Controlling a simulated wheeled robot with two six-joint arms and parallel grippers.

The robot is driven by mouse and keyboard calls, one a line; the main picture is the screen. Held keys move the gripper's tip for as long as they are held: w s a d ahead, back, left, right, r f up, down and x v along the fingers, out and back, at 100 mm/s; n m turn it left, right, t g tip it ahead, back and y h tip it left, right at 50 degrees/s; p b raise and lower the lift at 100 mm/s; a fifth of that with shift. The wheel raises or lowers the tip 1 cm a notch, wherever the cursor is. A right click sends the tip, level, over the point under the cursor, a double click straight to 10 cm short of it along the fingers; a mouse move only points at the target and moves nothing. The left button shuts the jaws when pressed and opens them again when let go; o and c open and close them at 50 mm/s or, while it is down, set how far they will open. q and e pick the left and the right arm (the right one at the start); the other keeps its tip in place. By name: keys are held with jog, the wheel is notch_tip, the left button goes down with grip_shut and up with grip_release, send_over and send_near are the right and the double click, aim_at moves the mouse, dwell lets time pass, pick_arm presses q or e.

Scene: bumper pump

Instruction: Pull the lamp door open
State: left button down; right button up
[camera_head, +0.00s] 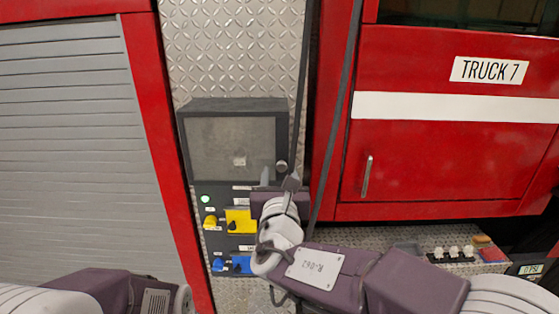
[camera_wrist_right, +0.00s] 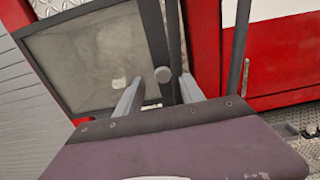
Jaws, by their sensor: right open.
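The lamp door (camera_head: 232,146) is a grey-framed, cloudy panel on the front of a dark box on the truck's side. It looks closed. Its round grey knob (camera_head: 281,166) is at the door's lower right. My right gripper (camera_head: 277,179) is just below the knob in the head view, open and empty. In the right wrist view the knob (camera_wrist_right: 162,74) shows between the two spread fingers of the gripper (camera_wrist_right: 160,82), near their tips. I cannot tell whether a finger touches it. My left gripper is out of view; only part of my left arm shows.
Below the door is a panel with a green light (camera_head: 205,199) and yellow (camera_head: 239,219) and blue (camera_head: 240,264) parts. Dark straps (camera_head: 334,125) hang right of the door. A red truck door (camera_head: 447,165) is to the right, a grey shutter (camera_head: 70,150) to the left.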

aim_at(282, 167)
jog(key=w+p, duration=0.1)
jog(key=w, duration=0.1)
jog(key=shift+w+r, duration=0.1)
jog(key=shift+w, duration=0.25)
jog(key=shift+w+d, duration=0.3)
jog(key=shift+d, duration=0.05)
jog(key=shift+s+a, duration=0.1)
grip_shut()
dwell(0.8)
